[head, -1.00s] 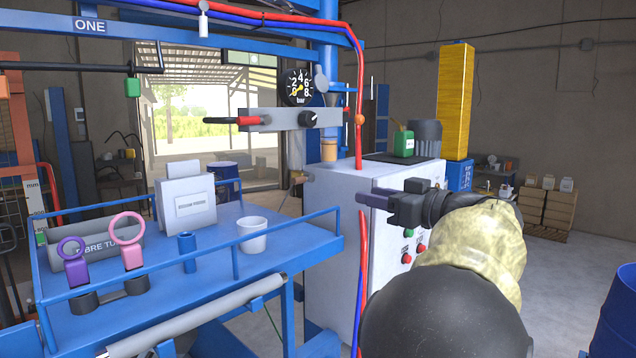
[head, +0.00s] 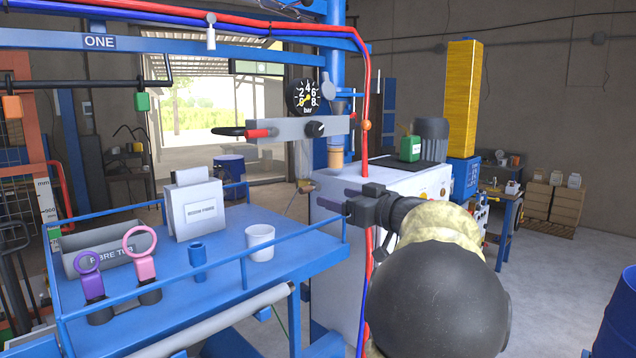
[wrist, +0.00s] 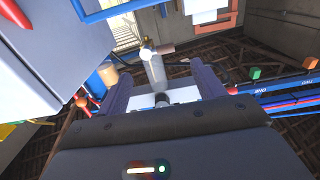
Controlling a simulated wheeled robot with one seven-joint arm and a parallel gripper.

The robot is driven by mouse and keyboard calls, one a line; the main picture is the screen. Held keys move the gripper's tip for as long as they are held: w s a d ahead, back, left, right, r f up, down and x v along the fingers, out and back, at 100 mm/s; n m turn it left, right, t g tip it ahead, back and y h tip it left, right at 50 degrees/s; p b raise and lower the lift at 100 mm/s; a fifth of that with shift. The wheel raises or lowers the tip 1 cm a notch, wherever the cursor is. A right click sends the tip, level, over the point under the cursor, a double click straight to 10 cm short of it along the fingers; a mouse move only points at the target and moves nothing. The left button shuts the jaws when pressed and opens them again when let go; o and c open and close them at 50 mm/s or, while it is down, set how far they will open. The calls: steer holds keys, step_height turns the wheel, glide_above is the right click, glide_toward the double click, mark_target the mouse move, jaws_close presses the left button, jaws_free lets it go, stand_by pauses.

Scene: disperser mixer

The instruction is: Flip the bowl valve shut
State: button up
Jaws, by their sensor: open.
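A small brass-coloured fitting (head: 304,186) with a thin lever hangs below a grey cylinder, left of the white cabinet; I take it as the bowl valve. Its lever position is too small to tell. My gripper (head: 324,195) is open and points left in front of the cabinet, close to the right of the fitting in the picture; the depth gap is unclear. In the wrist view, the two dark fingers (wrist: 161,88) stand apart, with a pale cylinder (wrist: 154,66) and a brownish cross-piece (wrist: 165,48) showing beyond them. No contact is clear.
A grey bar with a red-and-black handle (head: 275,131) and a pressure gauge (head: 304,96) are above. Red and blue hoses (head: 366,130) run down beside my gripper. The blue railed table (head: 225,285) holds a white cup (head: 260,242) and other items. The white cabinet (head: 395,180) stands behind.

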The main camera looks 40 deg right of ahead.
mark_target(311, 190)
steer(key=w+p, duration=0.1)
steer(key=w, duration=0.1)
steer(key=w+p, duration=0.1)
steer(key=w, duration=0.1)
steer(key=w+p, duration=0.1)
steer(key=w, duration=0.1)
steer(key=shift+w+a+r, duration=0.1)
steer(key=shift+w+a, duration=0.15)
steer(key=shift+w, duration=0.45)
steer(key=c, duration=1)
